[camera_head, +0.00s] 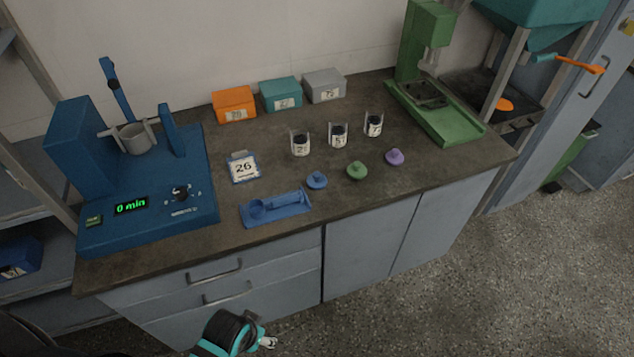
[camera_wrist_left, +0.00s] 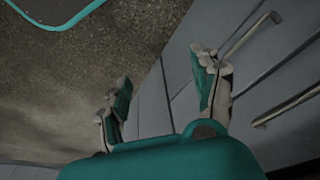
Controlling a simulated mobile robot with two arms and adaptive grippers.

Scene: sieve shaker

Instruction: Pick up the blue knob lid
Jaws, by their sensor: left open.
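The blue knob lid (camera_head: 317,180) lies on the dark countertop (camera_head: 275,210), left of a green knob lid (camera_head: 357,171) and a purple knob lid (camera_head: 395,157). My left gripper (camera_head: 268,342) is low in front of the cabinet, below the counter edge and well apart from the lid. In the left wrist view the gripper's two fingers (camera_wrist_left: 162,92) are spread and nothing is between them. That view shows the floor and drawer fronts, not the lid. My right gripper is in neither view.
A blue tray-like holder (camera_head: 275,206) lies left of the lid near the front edge. Several labelled jars (camera_head: 338,136) stand behind the lids. A blue machine (camera_head: 150,190) fills the left, a green stand (camera_head: 435,85) the right. Drawer handles (camera_head: 215,271) stick out below.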

